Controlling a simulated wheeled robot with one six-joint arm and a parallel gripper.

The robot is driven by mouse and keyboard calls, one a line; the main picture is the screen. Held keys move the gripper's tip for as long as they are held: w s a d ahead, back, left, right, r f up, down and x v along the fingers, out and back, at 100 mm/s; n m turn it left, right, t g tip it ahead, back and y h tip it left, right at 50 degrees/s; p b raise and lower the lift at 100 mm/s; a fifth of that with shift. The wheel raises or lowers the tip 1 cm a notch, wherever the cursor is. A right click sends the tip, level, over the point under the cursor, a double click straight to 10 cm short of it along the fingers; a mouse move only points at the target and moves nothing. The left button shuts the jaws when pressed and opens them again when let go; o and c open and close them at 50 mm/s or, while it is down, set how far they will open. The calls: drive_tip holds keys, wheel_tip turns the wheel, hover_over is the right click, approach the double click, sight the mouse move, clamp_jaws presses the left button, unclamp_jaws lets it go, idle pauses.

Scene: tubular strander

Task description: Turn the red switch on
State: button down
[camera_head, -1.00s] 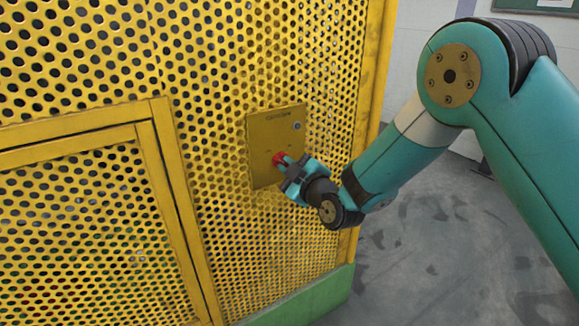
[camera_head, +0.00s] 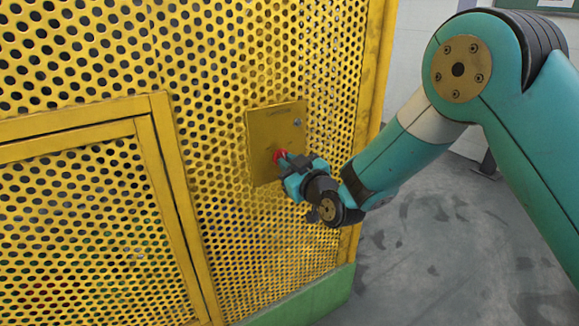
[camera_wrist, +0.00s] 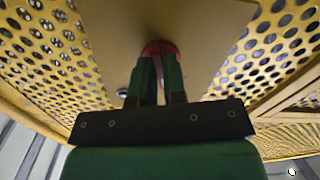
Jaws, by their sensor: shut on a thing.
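The red switch (camera_head: 279,155) sits low on a yellow control plate (camera_head: 262,128) fixed to the perforated yellow guard. In the wrist view the red switch (camera_wrist: 158,47) shows at the tips of my fingers, mostly hidden by them. My gripper (camera_head: 285,159) reaches it from the right in the head view. In the wrist view my gripper (camera_wrist: 160,62) has its two green fingers close together, shut on the red switch. Which way the switch is set cannot be seen.
A small round silver fitting (camera_head: 297,122) is at the plate's upper right. A framed yellow mesh door (camera_head: 85,215) is to the left. A green base strip (camera_head: 300,295) runs under the guard. Grey floor (camera_head: 440,255) is open at the right.

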drive_tip(key=m+p, duration=0.2)
drive_tip(key=m, duration=1)
drive_tip(key=shift+s+a+p, duration=0.1)
drive_tip(key=shift+s+p, duration=0.05)
drive_tip(key=shift+p, duration=0.2)
drive_tip(key=shift+m, duration=0.3)
drive_tip(key=c, duration=1.2)
unclamp_jaws()
drive_tip(key=b+v, duration=1.4)
drive_tip(key=v, duration=0.3)
drive_tip(key=shift+s, duration=0.15)
